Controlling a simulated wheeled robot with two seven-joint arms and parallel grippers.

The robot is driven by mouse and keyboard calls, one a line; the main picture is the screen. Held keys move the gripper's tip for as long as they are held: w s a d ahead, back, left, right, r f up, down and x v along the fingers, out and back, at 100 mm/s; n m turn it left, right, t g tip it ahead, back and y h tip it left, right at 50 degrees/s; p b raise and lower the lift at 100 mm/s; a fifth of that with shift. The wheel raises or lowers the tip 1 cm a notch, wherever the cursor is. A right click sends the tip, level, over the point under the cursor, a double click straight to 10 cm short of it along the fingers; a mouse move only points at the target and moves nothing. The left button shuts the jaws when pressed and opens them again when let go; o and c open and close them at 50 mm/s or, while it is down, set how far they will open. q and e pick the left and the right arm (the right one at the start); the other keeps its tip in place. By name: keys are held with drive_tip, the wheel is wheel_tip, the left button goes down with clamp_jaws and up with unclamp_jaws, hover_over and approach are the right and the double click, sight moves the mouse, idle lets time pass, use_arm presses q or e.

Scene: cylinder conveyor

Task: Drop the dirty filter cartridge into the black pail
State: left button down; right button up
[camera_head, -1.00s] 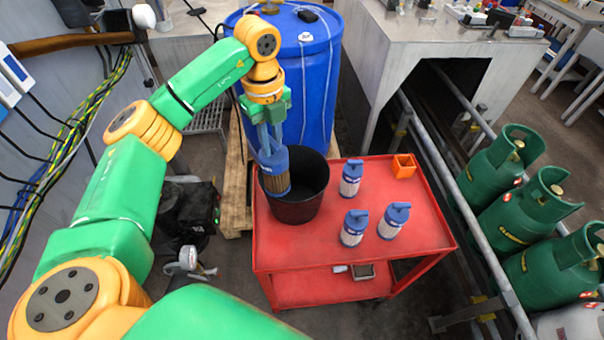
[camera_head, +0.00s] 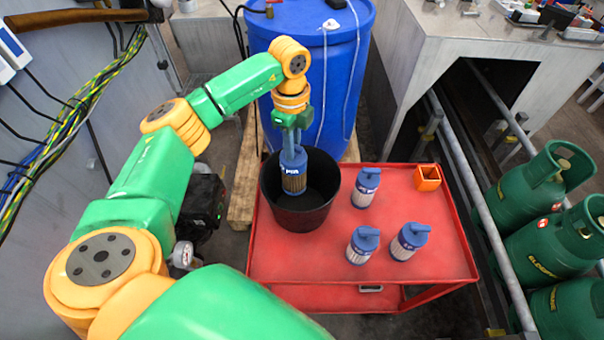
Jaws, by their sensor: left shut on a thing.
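The dirty filter cartridge (camera_head: 294,180) has a blue cap and a brownish pleated body. My left gripper (camera_head: 290,146) is shut on its top and holds it upright. The cartridge hangs over the mouth of the black pail (camera_head: 298,218), with its lower end seen against the pail's dark inside. I cannot tell exactly how deep it is. The pail stands at the left side of the red cart top. My right gripper is not in view.
Several blue-capped cartridges with paler bodies, one of them here (camera_head: 366,187), stand on the red cart (camera_head: 440,262) right of the pail. An orange box (camera_head: 428,177) sits at the far right corner. A blue drum (camera_head: 345,90) stands behind. Green gas cylinders (camera_head: 535,185) stand behind a rail at right.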

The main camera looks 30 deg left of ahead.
use_arm(q)
drive_tip(key=c, duration=1.1)
unclamp_jaws()
drive_tip(key=shift+r, duration=0.1)
drive_tip(key=o, duration=0.3)
drive_tip(key=shift+s+r, duration=0.1)
drive_tip(key=shift+s, duration=0.15)
drive_tip(key=shift+o, duration=0.4)
drive_tip(key=shift+s+d+r, duration=0.1)
drive_tip(key=shift+s, duration=0.1)
drive_tip(key=shift+w, duration=0.2)
wheel_tip(320, 180, up, 6)
drive_tip(key=shift+s+r+b, duration=0.15)
drive_tip(key=shift+r+b, duration=0.05)
drive_tip(key=shift+b, duration=0.6)
drive_tip(key=shift+r, duration=0.35)
